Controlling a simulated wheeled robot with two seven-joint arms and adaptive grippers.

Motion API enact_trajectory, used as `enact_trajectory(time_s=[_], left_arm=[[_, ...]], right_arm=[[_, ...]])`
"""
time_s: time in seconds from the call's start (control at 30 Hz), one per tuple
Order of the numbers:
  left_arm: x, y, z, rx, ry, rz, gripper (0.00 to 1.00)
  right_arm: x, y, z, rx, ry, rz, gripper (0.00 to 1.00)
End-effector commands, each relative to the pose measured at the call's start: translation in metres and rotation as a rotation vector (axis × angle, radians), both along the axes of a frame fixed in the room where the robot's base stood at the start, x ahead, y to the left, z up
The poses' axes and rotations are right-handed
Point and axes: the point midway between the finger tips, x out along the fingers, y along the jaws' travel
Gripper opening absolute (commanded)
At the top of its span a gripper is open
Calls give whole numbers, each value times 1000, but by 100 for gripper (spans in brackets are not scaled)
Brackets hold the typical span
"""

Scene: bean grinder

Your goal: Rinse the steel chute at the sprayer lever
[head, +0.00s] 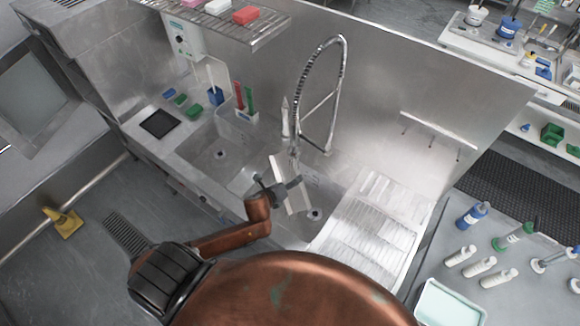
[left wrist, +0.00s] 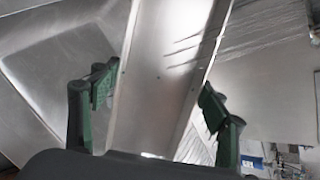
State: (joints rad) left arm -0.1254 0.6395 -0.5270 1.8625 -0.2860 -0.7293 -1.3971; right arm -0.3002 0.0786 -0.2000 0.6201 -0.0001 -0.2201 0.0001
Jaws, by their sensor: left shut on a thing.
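The steel chute (head: 290,184) is a pale, open metal channel held tilted over the sink, just below the sprayer (head: 293,152). The sprayer hangs from a tall coiled spring hose (head: 299,92); its lever is too small to make out. My left gripper (head: 283,188) is shut on the chute. In the left wrist view the chute (left wrist: 165,65) runs between the two green-padded fingers of my left gripper (left wrist: 157,95), one at each side wall. I cannot tell whether the chute touches the sprayer. My right gripper is not in view.
The left sink basin (head: 215,150) is empty. A ribbed drainboard (head: 370,225) lies right of the sinks and is clear. A wire shelf (head: 215,25) with coloured blocks hangs above. Bottles (head: 472,215) stand on the table at right. A yellow floor sign (head: 63,222) stands at left.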

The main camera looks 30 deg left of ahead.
Motion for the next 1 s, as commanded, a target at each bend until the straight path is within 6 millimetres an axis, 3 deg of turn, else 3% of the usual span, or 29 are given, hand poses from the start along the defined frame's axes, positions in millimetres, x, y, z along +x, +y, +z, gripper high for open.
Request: enact_trajectory(time_s=[0.43,1.0], left_arm=[[-1,-1,3,0,-3,-2,32],[-33,-26,35,0,-3,-2,32]], right_arm=[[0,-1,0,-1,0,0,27],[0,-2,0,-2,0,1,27]])
